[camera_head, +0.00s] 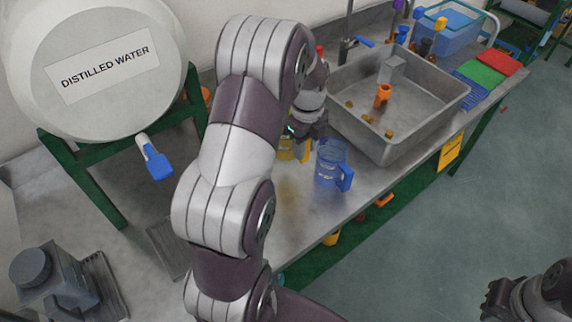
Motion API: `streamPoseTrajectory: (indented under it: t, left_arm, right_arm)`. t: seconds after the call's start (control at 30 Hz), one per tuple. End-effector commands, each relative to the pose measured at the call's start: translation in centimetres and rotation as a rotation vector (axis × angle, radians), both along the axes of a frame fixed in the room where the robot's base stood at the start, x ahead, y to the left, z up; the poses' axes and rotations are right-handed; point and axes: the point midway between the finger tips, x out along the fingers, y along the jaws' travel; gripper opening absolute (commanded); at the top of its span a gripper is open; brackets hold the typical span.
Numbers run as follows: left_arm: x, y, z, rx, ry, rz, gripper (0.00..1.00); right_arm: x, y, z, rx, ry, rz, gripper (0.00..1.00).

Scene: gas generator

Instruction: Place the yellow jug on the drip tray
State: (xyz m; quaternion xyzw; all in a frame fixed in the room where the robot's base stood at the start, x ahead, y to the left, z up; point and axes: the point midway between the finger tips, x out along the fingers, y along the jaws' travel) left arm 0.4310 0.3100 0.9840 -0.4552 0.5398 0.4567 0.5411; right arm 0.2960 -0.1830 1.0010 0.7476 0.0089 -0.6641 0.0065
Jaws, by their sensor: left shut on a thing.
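The yellow jug (286,152) stands on or just above the steel counter, mostly hidden behind my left arm. My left gripper (308,138) is at the jug and shut on it; the fingertips are hard to make out. A ribbed grey drip tray (167,247) lies on the counter below the blue tap of the distilled water tank, its right side hidden by my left arm. My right gripper (492,308) is at the bottom right over the floor, away from the counter; its jaw opening cannot be made out.
A blue jug (331,165) stands right of the yellow one. The water tank (95,65) rests on a green frame (90,185). A dark grey jug (50,280) sits on another ribbed tray (108,285). A steel sink (400,145) holds small orange items.

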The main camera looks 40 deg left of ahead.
Motion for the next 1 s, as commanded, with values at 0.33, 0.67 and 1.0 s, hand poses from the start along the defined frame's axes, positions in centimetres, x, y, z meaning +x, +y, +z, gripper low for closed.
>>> streamPoseTrajectory:
  t: [0.33, 0.67, 1.0]
  left_arm:
    - [-0.1, 0.0, -6.4, 0.000, 0.004, -0.038, 0.00]
    - [0.0, 0.0, -10.0, 0.000, 0.000, -0.037, 0.00]
    - [-0.1, 0.0, -10.2, 0.000, 0.002, -0.036, 0.57]
  right_arm:
    - [0.0, 0.0, 0.4, 0.000, 0.000, 0.000, 0.00]
    - [0.0, 0.0, 0.6, 0.000, 0.000, 0.000, 0.00]
    - [0.0, 0.0, 0.5, 0.000, 0.000, 0.000, 0.00]
